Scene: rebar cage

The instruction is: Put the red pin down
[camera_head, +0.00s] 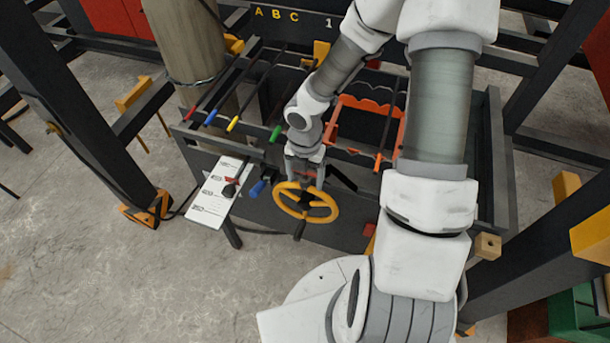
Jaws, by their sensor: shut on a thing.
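My gripper (304,173) points down in front of the dark frame, just above a yellow handwheel (332,207). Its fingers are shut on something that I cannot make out. I cannot clearly see a red pin between them. A small red-and-black piece (232,181) shows over the white card (207,205), left of my gripper. I cannot tell whether it is the red pin. A blue handle (258,187) is between it and my gripper.
Dark bars with red, blue, yellow and green (275,132) ends lie across the frame (325,222). An orange rack (372,104) is right of my gripper. A thick round column (187,40) stands back left. Dark posts flank the frame. Open concrete floor (90,250) is at left.

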